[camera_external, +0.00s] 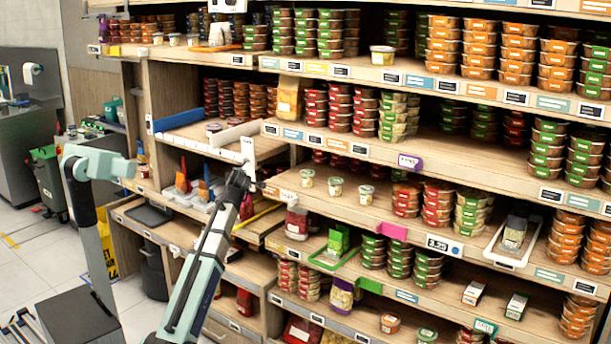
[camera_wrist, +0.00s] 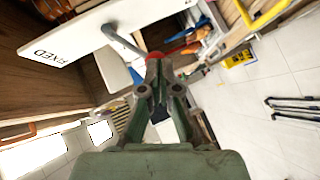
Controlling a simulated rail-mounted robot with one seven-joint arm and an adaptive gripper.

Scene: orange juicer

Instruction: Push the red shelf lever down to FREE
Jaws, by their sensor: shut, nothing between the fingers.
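In the wrist view, a white shelf plate marked FIXED (camera_wrist: 78,35) carries the lever, a grey rod (camera_wrist: 122,41) ending in a red tip (camera_wrist: 153,56). My gripper (camera_wrist: 155,72) is shut with nothing between its fingers. Its fingertips are right at the red tip and overlap it in the picture; I cannot tell whether they touch. In the external view, my gripper (camera_external: 240,178) is just below the small upright white plate (camera_external: 248,150) at the shelf's edge. The lever cannot be made out there. No FREE marking is readable.
Shelves of stacked tubs (camera_external: 437,200) fill the right. A blue-edged tray (camera_external: 180,119) and a white divider (camera_external: 234,133) sit left of the plate. Below are tools in a bin (camera_external: 190,195). Open floor (camera_wrist: 270,80) shows at the wrist view's right.

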